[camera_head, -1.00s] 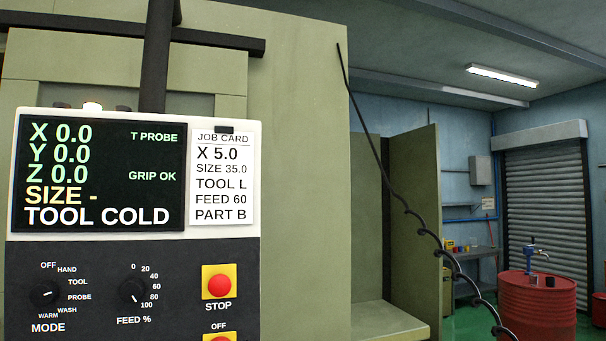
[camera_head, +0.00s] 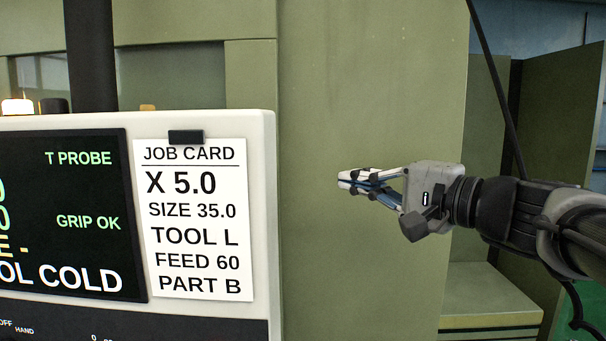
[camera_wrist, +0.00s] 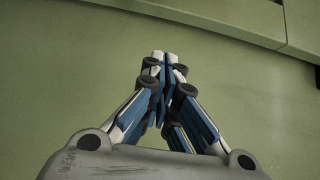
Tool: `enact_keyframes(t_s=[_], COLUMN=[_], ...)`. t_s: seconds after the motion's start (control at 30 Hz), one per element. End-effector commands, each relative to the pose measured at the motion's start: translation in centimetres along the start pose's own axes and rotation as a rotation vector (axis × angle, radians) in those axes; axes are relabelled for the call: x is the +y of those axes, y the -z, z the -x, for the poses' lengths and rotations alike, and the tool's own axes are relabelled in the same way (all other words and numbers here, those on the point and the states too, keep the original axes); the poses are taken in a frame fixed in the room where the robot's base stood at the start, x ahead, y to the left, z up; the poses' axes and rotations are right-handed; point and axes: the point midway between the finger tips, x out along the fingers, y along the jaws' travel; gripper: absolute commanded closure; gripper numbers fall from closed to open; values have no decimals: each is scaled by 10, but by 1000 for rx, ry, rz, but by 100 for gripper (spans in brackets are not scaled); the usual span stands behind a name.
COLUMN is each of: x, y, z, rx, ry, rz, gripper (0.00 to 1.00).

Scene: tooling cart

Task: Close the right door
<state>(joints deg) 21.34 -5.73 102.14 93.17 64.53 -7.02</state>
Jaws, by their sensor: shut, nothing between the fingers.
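A green upright panel (camera_head: 555,125) stands at an angle on the right in the head view, like an open door. I cannot tell for certain that it is the right door, and my arm covers its lower part. My gripper (camera_head: 345,182) is shut and empty, pointing left in front of the flat green machine wall (camera_head: 375,75), to the left of that panel. In the wrist view my gripper's fingertips (camera_wrist: 162,57) meet before a plain green surface (camera_wrist: 70,65). I cannot tell whether they touch it.
A control panel (camera_head: 200,126) with a screen and a white job card (camera_head: 195,222) fills the left of the head view. A dark cable (camera_head: 492,75) hangs in front of the angled panel. A green ledge (camera_head: 490,290) lies below my arm.

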Motion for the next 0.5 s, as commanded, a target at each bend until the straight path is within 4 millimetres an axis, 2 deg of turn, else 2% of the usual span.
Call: enact_keyframes(t_s=[0.3,0.5], x=[-1,-1], y=[-2,-20], z=[-70,-93], rx=[-5,-4], ry=[-2,-1], rz=[0,2], gripper=[100,100])
